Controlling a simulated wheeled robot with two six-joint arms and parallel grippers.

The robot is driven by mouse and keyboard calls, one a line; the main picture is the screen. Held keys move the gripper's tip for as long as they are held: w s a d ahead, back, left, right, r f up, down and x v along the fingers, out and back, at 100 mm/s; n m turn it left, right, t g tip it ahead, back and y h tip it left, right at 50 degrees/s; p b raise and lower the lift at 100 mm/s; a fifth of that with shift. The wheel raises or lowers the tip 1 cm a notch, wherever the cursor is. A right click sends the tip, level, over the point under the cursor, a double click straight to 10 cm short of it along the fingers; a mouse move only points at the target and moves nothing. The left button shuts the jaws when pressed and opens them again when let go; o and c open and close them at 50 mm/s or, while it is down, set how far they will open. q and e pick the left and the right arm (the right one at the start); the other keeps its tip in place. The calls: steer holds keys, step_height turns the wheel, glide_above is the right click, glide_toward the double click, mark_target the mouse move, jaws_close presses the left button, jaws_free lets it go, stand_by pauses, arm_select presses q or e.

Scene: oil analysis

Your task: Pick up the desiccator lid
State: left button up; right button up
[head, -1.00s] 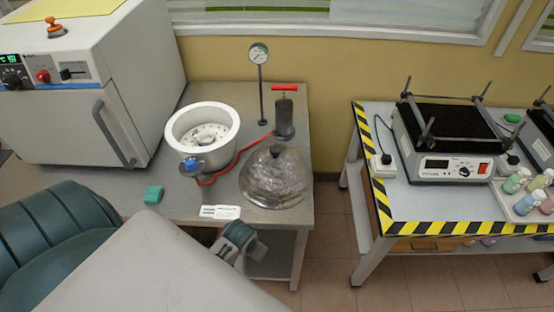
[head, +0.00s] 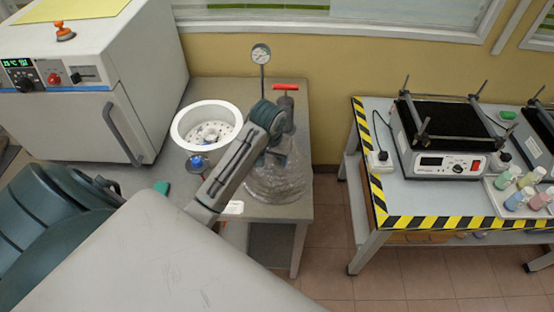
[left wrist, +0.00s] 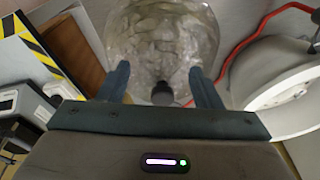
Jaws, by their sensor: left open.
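The desiccator lid (head: 272,183) is a clear glass dome with a dark knob on top. It rests on the grey table, and my left arm partly covers it in the head view. My left gripper (left wrist: 163,88) is open and empty, above the lid; in the head view the gripper (head: 275,158) hides the knob. The white desiccator base (head: 206,128), with a perforated plate inside and a blue valve, stands left of the lid. My right gripper is out of view.
A pressure gauge (head: 261,55) on a post and a hand pump with a red handle (head: 289,87) stand behind the lid. A red hose (left wrist: 240,45) runs beside it. A white oven (head: 80,85) is at left. A striped-edge table (head: 400,205) stands right, across a gap.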

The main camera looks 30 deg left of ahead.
arm_select(q)
step_height(320, 180, up, 5)
steer(key=n, duration=0.1)
glide_above(277, 161)
steer(key=w, duration=0.1)
steer(key=shift+a+r, duration=0.15)
steer(key=shift+a, duration=0.3)
steer(key=shift+w+a+r, duration=0.1)
steer(key=shift+w+r, duration=0.05)
steer(key=shift+w, duration=0.05)
step_height(277, 161, down, 3)
steer(key=b, duration=0.3)
steer(key=shift+w+a+f, duration=0.1)
steer(key=shift+w+f, duration=0.15)
steer(key=shift+f, duration=0.7)
step_height(277, 161, down, 5)
steer(key=p, duration=0.3)
steer(key=shift+w+a+r, duration=0.1)
steer(key=shift+r, duration=0.1)
steer(key=shift+w+f, duration=0.15)
steer(key=shift+f, duration=0.3)
steer(key=shift+r, duration=0.1)
jaws_close()
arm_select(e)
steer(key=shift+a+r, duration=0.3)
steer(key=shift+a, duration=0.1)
